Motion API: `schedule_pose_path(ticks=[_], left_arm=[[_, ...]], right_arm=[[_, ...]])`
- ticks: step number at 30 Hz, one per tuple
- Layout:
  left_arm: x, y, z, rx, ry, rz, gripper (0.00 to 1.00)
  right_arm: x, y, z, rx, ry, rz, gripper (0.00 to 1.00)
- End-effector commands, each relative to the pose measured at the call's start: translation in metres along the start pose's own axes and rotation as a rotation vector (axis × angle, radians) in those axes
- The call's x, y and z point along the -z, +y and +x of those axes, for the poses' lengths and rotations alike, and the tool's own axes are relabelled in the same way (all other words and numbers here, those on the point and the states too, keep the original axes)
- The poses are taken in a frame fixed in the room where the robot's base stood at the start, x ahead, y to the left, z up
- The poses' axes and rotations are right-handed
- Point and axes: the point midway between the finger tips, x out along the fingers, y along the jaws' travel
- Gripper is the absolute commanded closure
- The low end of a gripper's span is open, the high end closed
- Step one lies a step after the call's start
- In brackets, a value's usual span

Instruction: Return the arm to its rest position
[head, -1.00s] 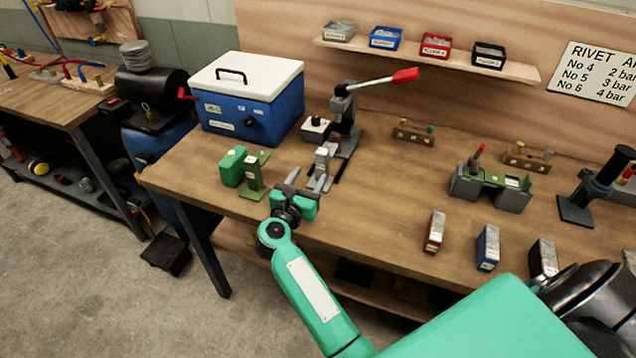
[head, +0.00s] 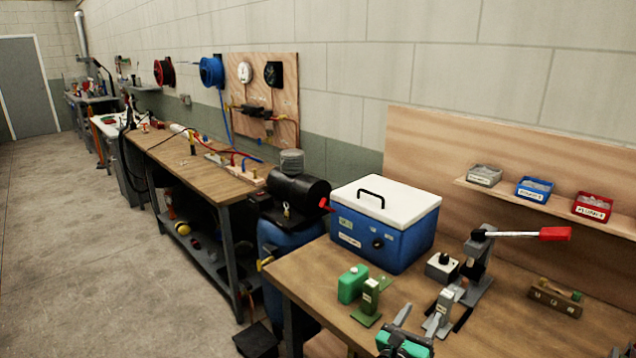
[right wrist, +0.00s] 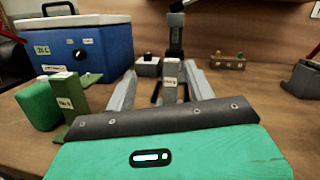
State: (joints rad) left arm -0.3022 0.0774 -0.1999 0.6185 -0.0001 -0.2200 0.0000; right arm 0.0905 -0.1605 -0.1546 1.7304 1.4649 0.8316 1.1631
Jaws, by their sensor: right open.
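My right gripper (head: 403,328) is teal and dark grey and shows at the bottom edge of the head view, by the near edge of the bench. In the right wrist view its two grey fingers (right wrist: 161,90) are spread apart with nothing held between them. A grey labelled stand (head: 442,308) is just beyond it; it also shows between the fingers in the wrist view (right wrist: 170,80). A green labelled stand (head: 369,297) and a green block (head: 352,283) are to its left. Most of the right arm is out of the head view. My left gripper is not in view.
A blue cool box (head: 400,242) with a white lid stands behind on the bench (head: 312,268). A lever press (head: 478,255) with a red handle is to the right. Another bench (head: 190,178) runs along the wall; the floor (head: 90,270) at left is clear.

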Motion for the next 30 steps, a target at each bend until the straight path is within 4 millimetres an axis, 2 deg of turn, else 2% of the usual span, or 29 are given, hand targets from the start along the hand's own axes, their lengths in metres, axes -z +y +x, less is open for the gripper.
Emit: schedule_pose_path(ticks=[3, 7, 11, 14, 19, 23, 26, 30], left_arm=[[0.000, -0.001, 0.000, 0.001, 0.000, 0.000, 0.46], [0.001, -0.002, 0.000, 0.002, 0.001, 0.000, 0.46], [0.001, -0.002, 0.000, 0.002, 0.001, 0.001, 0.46], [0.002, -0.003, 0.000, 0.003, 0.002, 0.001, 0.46], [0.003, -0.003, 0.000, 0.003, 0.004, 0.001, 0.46], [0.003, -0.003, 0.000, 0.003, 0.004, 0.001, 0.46], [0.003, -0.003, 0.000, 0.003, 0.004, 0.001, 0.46], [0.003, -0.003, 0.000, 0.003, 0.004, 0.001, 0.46]], right_arm=[[-0.023, 0.003, -0.015, -0.136, -0.177, -0.208, 0.46], [-0.042, 0.012, -0.041, -0.285, -0.374, -0.472, 0.46], [-0.047, 0.023, -0.076, -0.430, -0.563, -0.752, 0.46], [-0.041, 0.029, -0.106, -0.543, -0.701, -0.973, 0.46], [-0.012, 0.028, -0.159, -0.743, -0.919, -1.355, 0.46], [0.021, 0.014, -0.196, -0.912, -1.070, -1.642, 0.46], [0.050, -0.007, -0.222, -1.056, -1.174, -1.855, 0.46], [0.087, -0.049, -0.251, -1.283, -1.295, -2.120, 0.46]])
